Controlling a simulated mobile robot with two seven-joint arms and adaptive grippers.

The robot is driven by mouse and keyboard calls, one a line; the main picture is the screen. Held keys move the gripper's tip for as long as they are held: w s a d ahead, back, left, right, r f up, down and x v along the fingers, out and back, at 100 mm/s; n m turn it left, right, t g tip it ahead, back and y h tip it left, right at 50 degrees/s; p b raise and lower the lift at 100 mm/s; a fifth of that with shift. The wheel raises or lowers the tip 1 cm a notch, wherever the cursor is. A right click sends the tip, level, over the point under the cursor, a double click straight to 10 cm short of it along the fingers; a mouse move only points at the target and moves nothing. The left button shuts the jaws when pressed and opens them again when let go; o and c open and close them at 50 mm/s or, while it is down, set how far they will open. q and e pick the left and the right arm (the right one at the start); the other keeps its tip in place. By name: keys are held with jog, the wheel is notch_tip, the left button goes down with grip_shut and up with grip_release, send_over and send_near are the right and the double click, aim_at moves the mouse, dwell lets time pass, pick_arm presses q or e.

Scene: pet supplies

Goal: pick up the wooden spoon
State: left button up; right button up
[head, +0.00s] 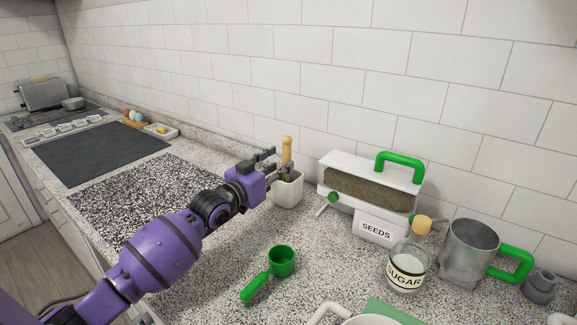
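The wooden spoon (287,147) stands upright in a small white pot (288,190) near the wall; only its light wooden upper part shows, and its lower end is hidden in the pot. My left gripper (281,162) reaches in from the left at the height of the pot's rim. Its dark fingers are apart, one toward the wall and one nearer me, with the spoon's handle at their tips. I cannot tell whether a finger touches the handle. My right gripper is not in view.
A white seed dispenser (366,190) with a green handle stands right of the pot. A sugar jar (406,270), a metal cup (470,250) and a green scoop (281,262) are on the counter. A dark hob (100,152) lies at the left.

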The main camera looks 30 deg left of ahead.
aim_at(285, 158)
pick_arm(q)
jog(key=w, duration=0.5)
jog(key=shift+w+d+r, duration=0.1)
jog(key=shift+d, duration=0.05)
grip_shut()
